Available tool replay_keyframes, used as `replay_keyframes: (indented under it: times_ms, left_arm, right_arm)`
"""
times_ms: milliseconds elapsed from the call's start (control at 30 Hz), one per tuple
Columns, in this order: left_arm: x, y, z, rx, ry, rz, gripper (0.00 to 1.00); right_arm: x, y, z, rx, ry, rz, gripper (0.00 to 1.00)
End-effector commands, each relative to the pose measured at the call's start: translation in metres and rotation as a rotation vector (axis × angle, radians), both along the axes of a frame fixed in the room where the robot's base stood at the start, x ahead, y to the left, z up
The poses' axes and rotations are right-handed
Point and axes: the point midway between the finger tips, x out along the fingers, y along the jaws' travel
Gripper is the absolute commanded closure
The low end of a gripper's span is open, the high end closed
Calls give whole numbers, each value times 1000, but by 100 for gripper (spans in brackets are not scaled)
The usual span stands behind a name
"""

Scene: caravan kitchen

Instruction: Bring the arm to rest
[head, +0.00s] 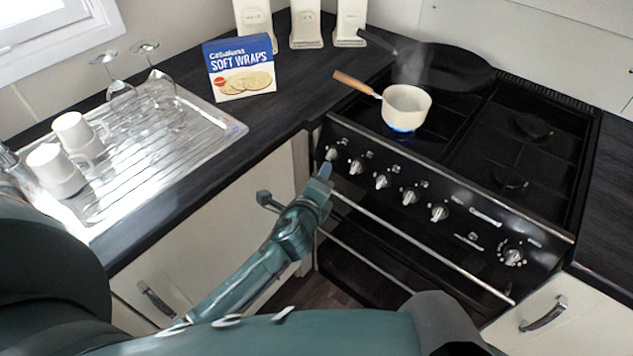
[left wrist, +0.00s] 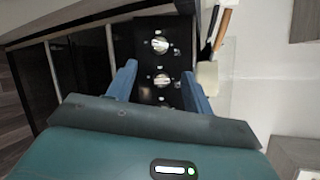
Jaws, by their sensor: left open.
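My left gripper (head: 295,190) is open in front of the stove's left front corner, close to the left end of the knob row. In the left wrist view its two blue fingers (left wrist: 160,85) stand apart, with the black knob panel (left wrist: 152,42) and its silver knobs between and beyond them. Nothing is held between the fingers. In the head view my left arm (head: 240,285) reaches up and right from the lower left. My right gripper does not show in either view.
A cream pan (head: 406,106) with a wooden handle sits over a lit blue flame on the stove (head: 470,215). A dark frying pan (head: 455,68) is behind it. A soft wraps box (head: 240,68) stands on the counter. Cups (head: 55,170) and glasses stand on the metal drainer (head: 215,122).

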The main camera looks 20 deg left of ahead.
Motion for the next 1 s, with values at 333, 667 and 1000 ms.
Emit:
replay_keyframes:
  times_ms: [333,667,1000]
  left_arm:
    - [-15,-1,5,1,0,0,49]
    - [-15,-1,4,0,0,0,49]
    - [-118,-13,-65,-807,210,190,49]
  right_arm:
    - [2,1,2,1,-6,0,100]
    - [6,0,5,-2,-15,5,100]
    - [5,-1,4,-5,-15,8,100]
